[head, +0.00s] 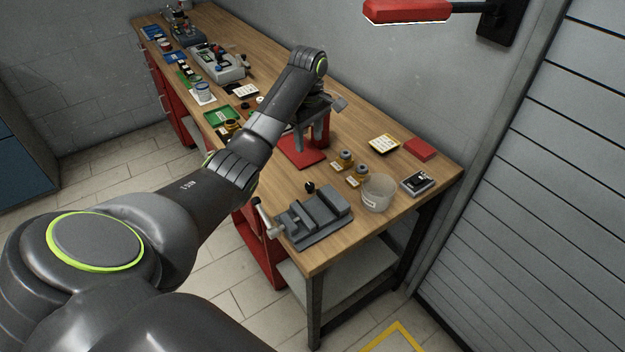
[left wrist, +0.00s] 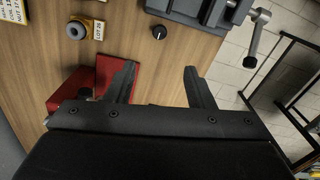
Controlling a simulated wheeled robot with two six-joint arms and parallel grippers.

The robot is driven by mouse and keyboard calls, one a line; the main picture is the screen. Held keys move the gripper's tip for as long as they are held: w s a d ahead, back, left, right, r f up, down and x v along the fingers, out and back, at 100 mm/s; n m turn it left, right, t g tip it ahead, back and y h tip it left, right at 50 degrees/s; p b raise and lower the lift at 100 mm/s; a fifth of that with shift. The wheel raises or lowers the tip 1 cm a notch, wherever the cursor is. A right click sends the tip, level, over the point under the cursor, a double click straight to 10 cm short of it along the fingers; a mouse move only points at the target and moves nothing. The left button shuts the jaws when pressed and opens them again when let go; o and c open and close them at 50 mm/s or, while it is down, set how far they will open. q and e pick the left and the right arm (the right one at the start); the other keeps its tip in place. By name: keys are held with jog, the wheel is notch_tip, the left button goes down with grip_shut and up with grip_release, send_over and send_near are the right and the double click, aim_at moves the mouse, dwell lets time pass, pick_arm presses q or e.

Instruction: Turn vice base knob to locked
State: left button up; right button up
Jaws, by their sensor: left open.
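The grey bench vice (head: 318,217) stands on the near end of the wooden workbench, its handle pointing left. A small black knob (head: 310,186) is on the bench just behind the vice, apart from my gripper. In the left wrist view the knob (left wrist: 159,32) lies beyond the gap between my fingers, with part of the vice (left wrist: 205,8) at the top edge. My left gripper (left wrist: 160,70) is open and empty, above the bench. In the head view its fingers are hard to make out behind my arm. Knob markings are too small to read. My right gripper is out of view.
A red-based stand (head: 303,150) is close to my left gripper. Brass-coloured pots (head: 345,160), a clear cup (head: 377,193) and a dark box (head: 417,183) stand behind the vice. Many small parts fill the far bench. The bench's front right corner is clear.

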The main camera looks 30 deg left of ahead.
pick_arm(q)
notch_tip(320, 180, down, 2)
jog(key=b, duration=0.2)
jog(key=p, duration=0.3)
send_over(309, 184)
notch_tip(309, 184, down, 9)
jog(key=shift+s+d+f, duration=0.1)
jog(key=shift+d+f, duration=0.05)
notch_tip(309, 184, down, 4)
jog(key=shift+f, duration=0.6)
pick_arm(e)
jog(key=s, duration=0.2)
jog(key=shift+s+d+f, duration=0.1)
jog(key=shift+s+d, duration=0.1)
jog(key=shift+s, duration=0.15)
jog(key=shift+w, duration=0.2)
pick_arm(q)
jog(key=shift+c, duration=1.2)
jog(key=c, duration=0.7)
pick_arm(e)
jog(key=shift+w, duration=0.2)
